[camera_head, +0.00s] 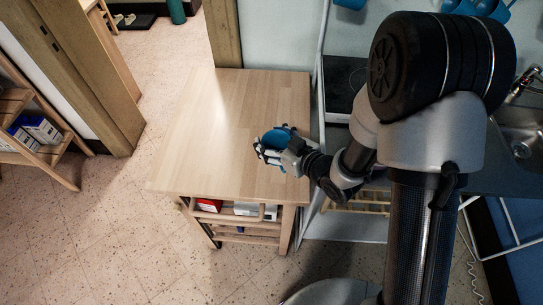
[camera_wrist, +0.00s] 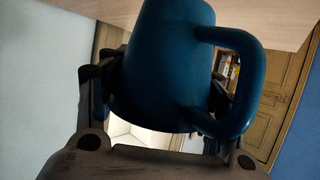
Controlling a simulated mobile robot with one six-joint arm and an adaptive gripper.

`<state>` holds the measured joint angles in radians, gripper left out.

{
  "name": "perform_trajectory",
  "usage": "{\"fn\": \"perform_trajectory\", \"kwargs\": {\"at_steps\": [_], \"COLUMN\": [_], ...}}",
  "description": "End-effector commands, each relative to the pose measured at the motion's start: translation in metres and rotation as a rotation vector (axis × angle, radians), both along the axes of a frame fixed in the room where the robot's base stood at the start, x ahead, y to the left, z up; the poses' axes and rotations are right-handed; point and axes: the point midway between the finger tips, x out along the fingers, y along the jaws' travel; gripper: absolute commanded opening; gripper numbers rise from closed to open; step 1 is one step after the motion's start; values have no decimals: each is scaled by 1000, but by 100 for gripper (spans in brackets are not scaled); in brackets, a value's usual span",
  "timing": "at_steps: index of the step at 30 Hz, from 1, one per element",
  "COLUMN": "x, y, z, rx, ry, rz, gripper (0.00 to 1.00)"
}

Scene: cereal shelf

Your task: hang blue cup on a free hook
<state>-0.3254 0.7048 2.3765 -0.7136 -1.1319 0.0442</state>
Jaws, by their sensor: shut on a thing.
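The blue cup (camera_wrist: 165,65) fills the middle of the wrist view, between the two dark fingers of my gripper (camera_wrist: 160,95). Its handle (camera_wrist: 250,80) points to the right in that view. In the head view the blue cup (camera_head: 276,136) shows at the end of my arm, over the wooden table (camera_head: 225,110). My gripper (camera_head: 271,150) is shut on the cup. I cannot tell whether the cup touches the tabletop. Several blue cups (camera_head: 480,8) hang at the top right of the head view, cut by the frame edge. The hooks cannot be made out.
A dark stove top (camera_head: 342,85) and a sink (camera_head: 522,145) lie to the right of the table. A wooden shelf with boxes (camera_head: 40,130) stands at the left. Boxes (camera_head: 250,210) sit under the table. Most of the tabletop is bare.

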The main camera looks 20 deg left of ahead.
Motion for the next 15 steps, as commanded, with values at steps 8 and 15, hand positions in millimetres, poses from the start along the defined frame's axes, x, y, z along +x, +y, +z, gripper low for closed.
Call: {"fn": "perform_trajectory", "kwargs": {"at_steps": [8,15], "x": [1,0], "y": [0,0], "z": [-24,-58], "rx": [2,1], "ry": [-1,-1], "rz": [-1,0], "gripper": [38,38]}}
